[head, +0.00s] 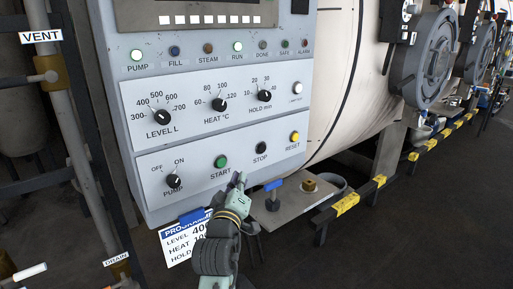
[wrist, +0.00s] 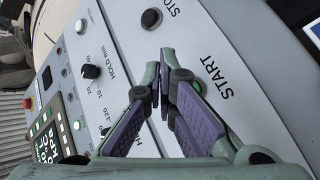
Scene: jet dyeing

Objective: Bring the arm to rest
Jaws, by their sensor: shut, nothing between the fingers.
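My gripper (head: 238,181) is in front of the lower part of the control panel (head: 140,163), just below and right of the green START button (head: 220,161). Its fingers are shut and empty. In the wrist view the closed fingertips (wrist: 161,84) are over the white panel between the HOLD knob (wrist: 90,71) and the START label (wrist: 222,77). The STOP button (wrist: 150,18) shows beyond the tips. I cannot tell whether the fingertips touch the panel. The PUMP and RUN lamps (head: 237,57) look lit.
A programme card (head: 181,240) hangs under the panel, partly hidden by my arm. A small shelf with a blue-topped handle (head: 273,186) is to the right. VENT and DRAIN pipes (head: 75,130) stand left.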

